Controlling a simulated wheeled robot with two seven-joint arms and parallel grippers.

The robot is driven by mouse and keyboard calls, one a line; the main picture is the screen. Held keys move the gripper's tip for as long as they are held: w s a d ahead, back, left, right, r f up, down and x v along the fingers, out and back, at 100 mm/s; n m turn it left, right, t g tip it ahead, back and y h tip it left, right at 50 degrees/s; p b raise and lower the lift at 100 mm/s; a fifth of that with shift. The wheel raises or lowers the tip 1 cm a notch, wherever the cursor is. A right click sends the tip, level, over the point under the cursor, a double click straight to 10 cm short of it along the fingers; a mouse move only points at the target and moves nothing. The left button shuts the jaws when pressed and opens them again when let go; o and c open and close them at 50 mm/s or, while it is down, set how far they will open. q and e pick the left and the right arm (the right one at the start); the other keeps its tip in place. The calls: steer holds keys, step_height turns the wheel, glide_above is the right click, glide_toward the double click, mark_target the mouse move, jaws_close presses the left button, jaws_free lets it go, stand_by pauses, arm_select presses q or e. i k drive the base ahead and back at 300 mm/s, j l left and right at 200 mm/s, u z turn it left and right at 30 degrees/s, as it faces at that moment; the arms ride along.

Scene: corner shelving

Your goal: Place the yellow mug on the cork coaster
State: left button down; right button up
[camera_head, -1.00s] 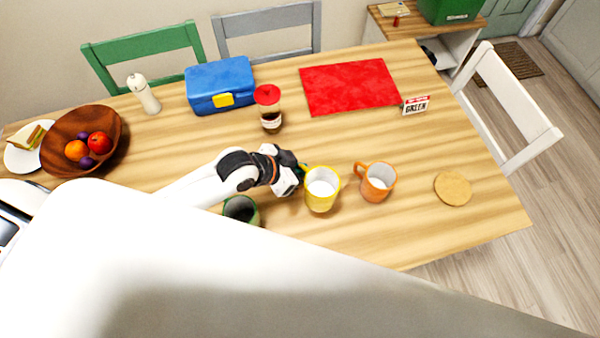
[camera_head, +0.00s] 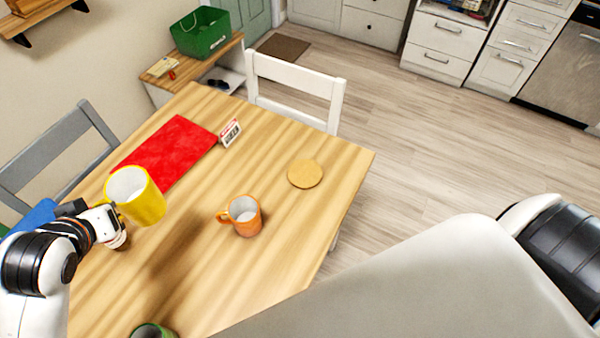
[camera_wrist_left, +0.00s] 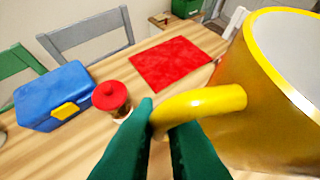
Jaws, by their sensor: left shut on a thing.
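The yellow mug (camera_head: 142,199) is white inside and hangs above the table, roughly upright. My left gripper (camera_head: 108,212) is shut on its handle. In the left wrist view the green fingers (camera_wrist_left: 163,140) close around the handle, and the yellow mug (camera_wrist_left: 265,100) fills the right side. The round cork coaster (camera_head: 305,173) lies bare on the table near its right edge, to the right of the mug and apart from it. My right gripper is not visible.
An orange mug (camera_head: 243,216) stands between the yellow mug and the coaster. A red mat (camera_head: 165,153) and a small sign (camera_head: 230,133) lie farther back. A green mug (camera_head: 152,331) is at the bottom. A red-lidded jar (camera_wrist_left: 112,98) and blue box (camera_wrist_left: 65,95) stand nearby.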

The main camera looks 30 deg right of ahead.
mark_target(300, 170)
steer(key=z, duration=1.05)
steer(key=i+l+z, duration=0.15)
steer(key=i, duration=0.5)
